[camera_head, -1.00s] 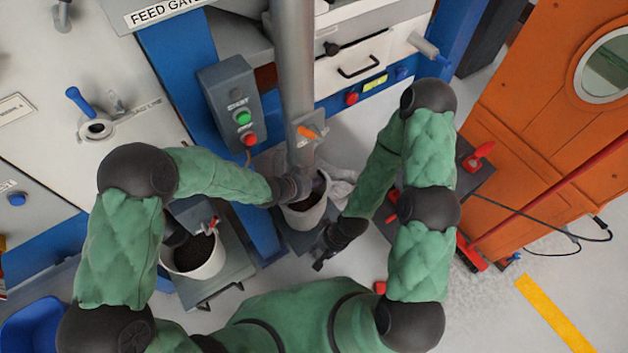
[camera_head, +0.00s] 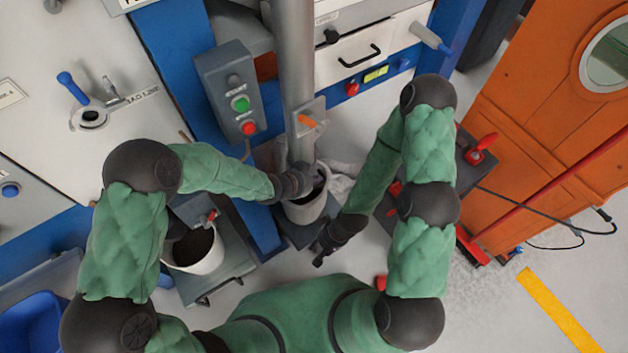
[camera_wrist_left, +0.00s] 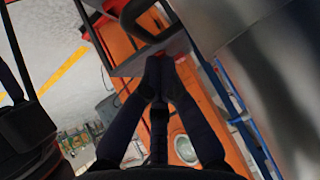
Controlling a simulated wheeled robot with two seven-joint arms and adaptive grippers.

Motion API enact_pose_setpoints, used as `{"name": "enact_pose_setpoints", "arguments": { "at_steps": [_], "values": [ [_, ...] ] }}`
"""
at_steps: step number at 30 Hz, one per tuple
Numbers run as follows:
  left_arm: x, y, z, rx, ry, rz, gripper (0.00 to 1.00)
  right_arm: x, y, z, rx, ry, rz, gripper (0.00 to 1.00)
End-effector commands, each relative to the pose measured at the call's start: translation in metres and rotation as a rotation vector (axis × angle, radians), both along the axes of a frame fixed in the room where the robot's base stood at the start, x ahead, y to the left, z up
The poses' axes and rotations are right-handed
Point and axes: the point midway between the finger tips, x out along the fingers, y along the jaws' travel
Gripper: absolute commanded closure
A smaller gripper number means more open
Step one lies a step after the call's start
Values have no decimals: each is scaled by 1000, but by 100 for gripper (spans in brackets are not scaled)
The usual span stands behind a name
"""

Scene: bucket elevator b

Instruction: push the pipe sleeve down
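I cannot make out where a separate sleeve begins. A white bucket (camera_head: 308,213) stands below the pipe. My left gripper (camera_head: 312,180) is at the pipe's lower end, over the bucket, and partly hidden. In the left wrist view its fingers (camera_wrist_left: 158,68) meet at the tips with nothing visible between. A large metal cylinder (camera_wrist_left: 275,80) is close beside them. My right gripper (camera_head: 318,254) hangs lower, apart from the pipe.
A second bucket (camera_head: 205,262) stands on a grey platform at the left. A control box (camera_head: 230,92) with green and red buttons is left of the pipe. An orange door (camera_head: 545,130) is at the right. Open floor shows at the lower right.

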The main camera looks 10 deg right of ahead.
Motion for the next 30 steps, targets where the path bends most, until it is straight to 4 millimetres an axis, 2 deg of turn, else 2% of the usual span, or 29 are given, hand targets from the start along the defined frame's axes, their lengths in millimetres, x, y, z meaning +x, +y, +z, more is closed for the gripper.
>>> {"name": "enact_pose_setpoints", "arguments": {
  "at_steps": [1,4,6,15,21,30],
  "values": [
    [1,-2,14,0,-2,1,100,0,0,10,0,0,0,64],
    [2,-5,31,0,-1,3,100,0,0,22,0,0,0,64],
    [-4,8,40,0,0,7,100,0,0,25,0,0,0,64],
    [-25,43,78,-1,-1,6,100,0,0,42,0,0,0,64],
    [-32,55,90,-1,0,5,100,0,0,48,0,0,0,64],
    [-34,57,91,-1,0,4,100,0,0,48,0,0,0,64]
  ]
}}
